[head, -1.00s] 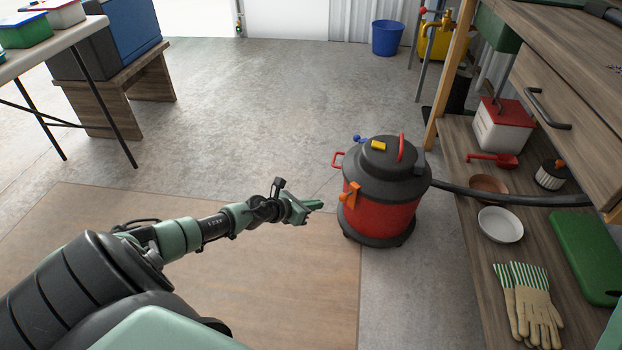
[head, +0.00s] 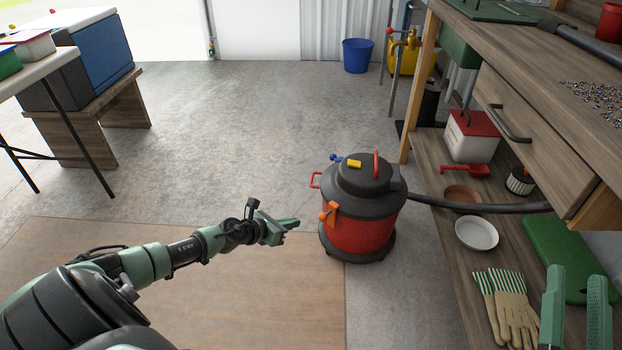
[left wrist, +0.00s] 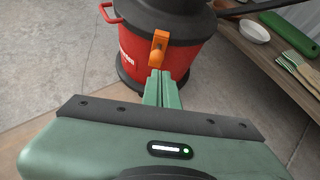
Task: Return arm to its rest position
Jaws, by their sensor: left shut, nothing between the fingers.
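My left gripper (head: 290,223) reaches in from the left in the head view, beside the red and black shop vacuum (head: 352,234). In the left wrist view its fingers (left wrist: 162,76) are closed together, with nothing between them. They point at the orange latch (left wrist: 158,50) on the vacuum's front and overlap its lower end in that view. In the head view a gap shows between the fingertips and the orange latch (head: 329,212). My right gripper (head: 576,290) is at the lower right. Its two green fingers stand apart with nothing seen between them.
A wooden workbench (head: 520,68) with a lower shelf fills the right side. The shelf holds a white dish (head: 477,233), gloves (head: 510,307) and a green case (head: 573,262). A black hose (head: 480,207) runs from the vacuum to the bench. Open concrete floor lies behind the vacuum.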

